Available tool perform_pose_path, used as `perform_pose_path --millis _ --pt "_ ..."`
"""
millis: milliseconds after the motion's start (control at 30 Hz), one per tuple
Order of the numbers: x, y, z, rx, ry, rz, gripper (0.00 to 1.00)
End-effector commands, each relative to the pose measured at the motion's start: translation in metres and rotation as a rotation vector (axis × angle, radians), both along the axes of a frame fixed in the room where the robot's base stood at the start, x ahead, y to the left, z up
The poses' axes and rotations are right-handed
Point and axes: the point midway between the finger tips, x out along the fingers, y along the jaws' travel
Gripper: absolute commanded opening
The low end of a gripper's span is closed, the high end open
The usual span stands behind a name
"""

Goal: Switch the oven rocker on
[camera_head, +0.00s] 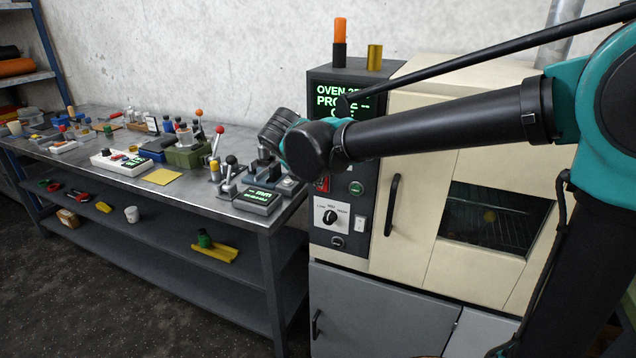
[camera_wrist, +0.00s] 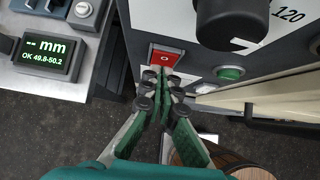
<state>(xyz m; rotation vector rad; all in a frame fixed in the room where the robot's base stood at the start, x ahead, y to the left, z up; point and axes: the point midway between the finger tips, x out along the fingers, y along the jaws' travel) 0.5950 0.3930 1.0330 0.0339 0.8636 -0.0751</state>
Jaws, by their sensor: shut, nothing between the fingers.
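The red rocker switch (camera_wrist: 166,57) with a white ring mark sits on the oven's front panel in the wrist view. In the head view a bit of red (camera_head: 322,185) shows on the panel just below my wrist. My gripper (camera_wrist: 160,84) is shut and empty, its dark fingertips just below the rocker in the wrist view; I cannot tell if they touch it.
A green button (camera_wrist: 230,73) and a large black knob (camera_wrist: 232,22) are right of the rocker. A selector dial (camera_head: 330,217) and white switch (camera_head: 360,223) are lower on the panel. A metal workbench (camera_head: 140,192) with several devices, including a gauge (camera_head: 257,200), stands left.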

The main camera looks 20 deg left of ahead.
Motion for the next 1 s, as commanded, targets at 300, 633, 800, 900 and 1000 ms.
perform_pose_path --millis 300,633,800,900,1000 --pt "-0.042 0.003 0.048 0.000 0.000 0.004 0.00" --pt "-0.068 0.006 0.080 -0.001 -0.001 0.002 0.00" --pt "-0.071 0.006 0.082 0.000 0.000 0.001 0.00" --pt "-0.071 0.006 0.082 0.000 0.000 0.001 0.00" --pt "-0.070 0.006 0.082 0.000 0.000 0.001 0.00"
